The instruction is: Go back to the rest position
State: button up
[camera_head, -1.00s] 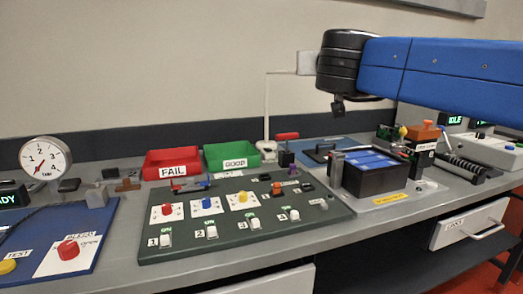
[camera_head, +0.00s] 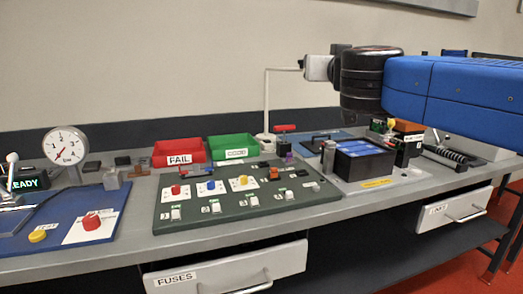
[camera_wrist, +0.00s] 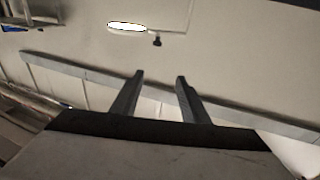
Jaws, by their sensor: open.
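My gripper (camera_wrist: 160,76) shows in the wrist view with its two grey fingers apart and nothing between them. Behind the fingers there is a pale wall with a long grey strip. In the head view my blue arm with its black joint reaches in from the right, above the right part of the bench. My gripper's fingers cannot be made out in the head view.
The bench holds a dark green switch panel (camera_head: 225,217), a red FAIL bin (camera_head: 196,149), a green GOOD bin (camera_head: 253,153), a black battery box (camera_head: 362,166), a dial gauge (camera_head: 66,146) and a blue panel (camera_head: 40,217). A FUSES drawer (camera_head: 225,268) is below. A thin white post (camera_head: 266,100) stands behind.

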jog(key=s+d+f+n+g+y, duration=0.1)
jog(key=s+f+n+g+y, duration=0.15)
jog(key=s+f, duration=0.65)
jog(key=s+f+n+g+y, duration=0.2)
jog(key=f+g, duration=0.2)
jog(key=f, duration=1.1)
jog(key=s+d+f+m+g+h, duration=0.1)
jog(key=s+d+f+g, duration=0.1)
jog(key=s+d+f, duration=0.2)
jog(key=s+d+f+m+g+h, duration=0.2)
jog(key=s+d+f, duration=0.3)
jog(key=f, duration=0.5)
jog(key=s+d+f+m+g+h, duration=0.2)
jog(key=s+d+f+g, duration=0.1)
jog(key=s+f, duration=0.4)
jog(key=shift+s+d+f, duration=0.4)
jog(key=shift+s+d, duration=0.25)
jog(key=shift+d, duration=0.1)
jog(key=shift+g+h, duration=0.25)
